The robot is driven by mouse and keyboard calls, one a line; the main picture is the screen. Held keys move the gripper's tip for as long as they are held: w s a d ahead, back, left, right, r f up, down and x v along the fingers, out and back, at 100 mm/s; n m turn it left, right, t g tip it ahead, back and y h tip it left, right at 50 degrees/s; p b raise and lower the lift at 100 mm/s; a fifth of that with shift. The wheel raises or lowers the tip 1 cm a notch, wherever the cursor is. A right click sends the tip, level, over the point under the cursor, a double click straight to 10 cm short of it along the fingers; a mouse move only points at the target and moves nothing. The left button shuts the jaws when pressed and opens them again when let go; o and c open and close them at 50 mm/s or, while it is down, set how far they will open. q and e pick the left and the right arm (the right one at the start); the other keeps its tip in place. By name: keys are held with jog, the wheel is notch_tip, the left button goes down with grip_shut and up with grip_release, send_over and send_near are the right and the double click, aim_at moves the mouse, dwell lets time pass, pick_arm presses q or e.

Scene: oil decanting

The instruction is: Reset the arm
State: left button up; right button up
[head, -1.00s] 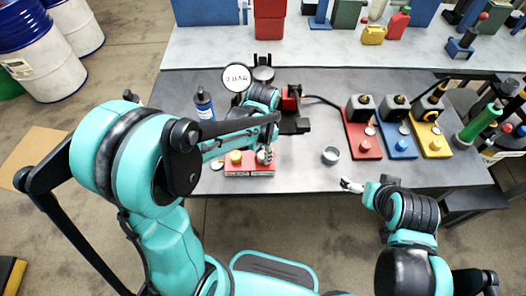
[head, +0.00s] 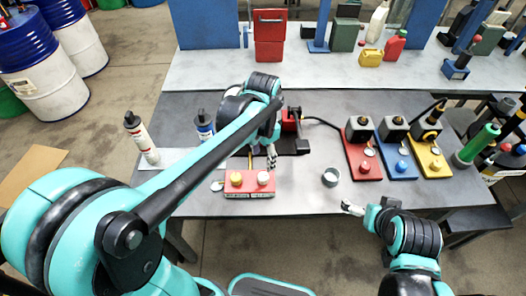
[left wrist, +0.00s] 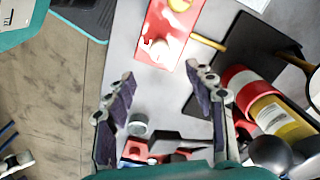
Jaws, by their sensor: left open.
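My left gripper (head: 271,158) hangs over the grey worktable (head: 300,203), just right of and above the red block with a yellow and a white knob (head: 236,190). In the left wrist view its two fingers (left wrist: 163,85) are spread apart with nothing between them. The red block shows beyond the fingertips in that view (left wrist: 152,30). My right gripper (head: 350,208) is low at the table's front edge. It is too small to tell whether its fingers are open. A small grey cup (head: 331,177) stands on the table between the two grippers, nearer the right one.
A white bottle (head: 141,137) and a blue-labelled bottle (head: 206,128) stand left. Red (head: 362,165), blue (head: 397,165) and yellow (head: 434,165) stations stand right. A green bottle (head: 474,146) is beyond them. Bare tabletop lies around the cup.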

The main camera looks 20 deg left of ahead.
pick_arm(q)
jog(key=shift+r, duration=1)
jog(key=s+a+f+n+t, duration=0.1)
jog(key=s+a+n+t, duration=0.4)
jog(key=s, duration=0.5)
jog(key=n+t+b, duration=0.1)
jog(key=n+t, duration=0.1)
jog(key=n, duration=0.1)
jog(key=shift+f, duration=0.2)
dwell(2.2)
